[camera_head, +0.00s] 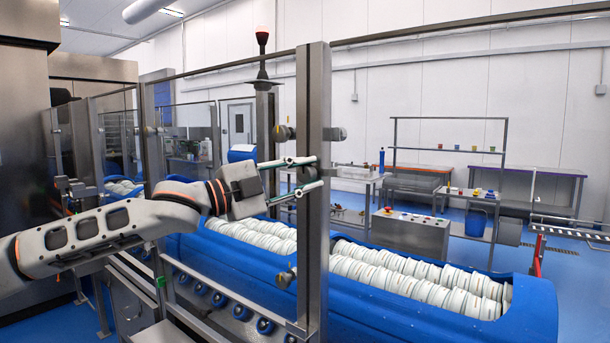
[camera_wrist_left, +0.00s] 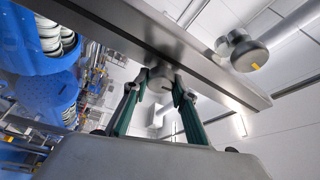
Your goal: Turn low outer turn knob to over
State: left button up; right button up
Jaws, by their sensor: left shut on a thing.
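My left gripper (camera_head: 316,172) reaches across the tall steel post (camera_head: 312,230) at mid height, its fingers one above the other. In the left wrist view my left gripper (camera_wrist_left: 160,82) is shut on a grey round knob (camera_wrist_left: 160,74) on the steel post (camera_wrist_left: 120,35). That knob is mostly hidden by the fingers, and I cannot read its setting. Another round knob (camera_wrist_left: 248,55) with a yellow mark is on the same post, clear of the fingers. In the head view, knobs stand out left (camera_head: 283,132) and right (camera_head: 337,133) of the post above the gripper. My right gripper is out of view.
A further knob (camera_head: 286,277) is low on the post. Blue tubs (camera_head: 540,300) with rows of white discs lie behind it. A steel rail (camera_head: 450,20) runs from the post top to the right. Benches (camera_head: 510,180) stand farther back.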

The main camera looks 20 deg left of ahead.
pick_arm(q)
jog(key=shift+m+g, duration=0.3)
jog(key=shift+m, duration=0.4)
jog(key=o, duration=1.1)
jog(key=v, duration=1.2)
